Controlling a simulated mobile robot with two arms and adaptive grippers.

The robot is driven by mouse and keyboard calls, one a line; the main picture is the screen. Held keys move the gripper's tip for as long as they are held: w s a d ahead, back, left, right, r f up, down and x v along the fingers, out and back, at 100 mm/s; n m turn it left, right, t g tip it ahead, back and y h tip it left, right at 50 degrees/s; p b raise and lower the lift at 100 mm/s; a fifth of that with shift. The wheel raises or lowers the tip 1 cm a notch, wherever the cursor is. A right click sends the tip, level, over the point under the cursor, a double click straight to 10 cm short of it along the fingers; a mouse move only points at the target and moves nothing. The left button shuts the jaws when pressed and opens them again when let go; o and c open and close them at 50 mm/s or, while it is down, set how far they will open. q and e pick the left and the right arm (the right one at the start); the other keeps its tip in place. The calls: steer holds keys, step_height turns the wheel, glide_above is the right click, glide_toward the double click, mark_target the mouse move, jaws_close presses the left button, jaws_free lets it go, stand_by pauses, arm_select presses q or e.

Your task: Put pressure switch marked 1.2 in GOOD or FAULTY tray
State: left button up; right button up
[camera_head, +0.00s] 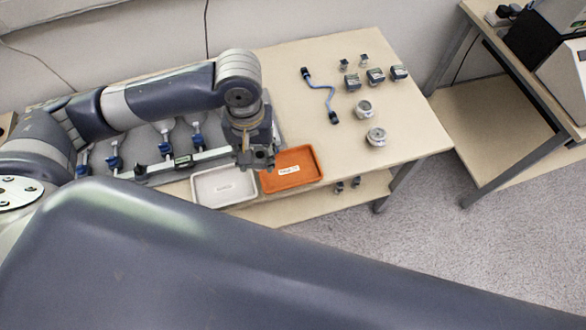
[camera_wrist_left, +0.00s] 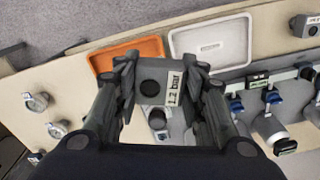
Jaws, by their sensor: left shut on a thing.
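In the left wrist view the left gripper (camera_wrist_left: 162,75) is shut on a grey pressure switch (camera_wrist_left: 147,102) with a label reading 1.2 bar and a dark round port. The orange tray (camera_head: 306,161) and the white tray (camera_head: 209,181) lie side by side at the table's front edge; both look empty. Their labels are too small to read. They also show in the left wrist view, the orange tray (camera_wrist_left: 104,59) left of the white tray (camera_wrist_left: 239,33). My right gripper is out of view.
A grey manifold rig with blue valves (camera_head: 165,149) is left of the trays. A blue cable (camera_head: 330,100), several small switches (camera_head: 375,77) and two round gauges (camera_head: 376,137) are on the table's right part. A second table (camera_head: 500,125) stands at the right.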

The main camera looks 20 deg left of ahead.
arm_select(q)
steer(key=s+a+f+n, duration=0.3)
steer(key=s+f+n, duration=0.15)
steer(key=f, duration=0.55)
steer(key=p, duration=0.2)
glide_above(289, 170)
step_height(289, 170, down, 2)
steer(key=shift+s+f+m, duration=0.1)
steer(key=shift+f+m, duration=0.1)
steer(key=shift+m, duration=0.15)
steer(key=shift+f, duration=1.8)
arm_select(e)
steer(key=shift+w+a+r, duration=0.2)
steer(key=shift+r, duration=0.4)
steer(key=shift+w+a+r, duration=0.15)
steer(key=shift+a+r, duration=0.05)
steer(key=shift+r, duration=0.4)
arm_select(q)
steer(key=shift+f, duration=0.15)
steer(key=o, duration=1.2)
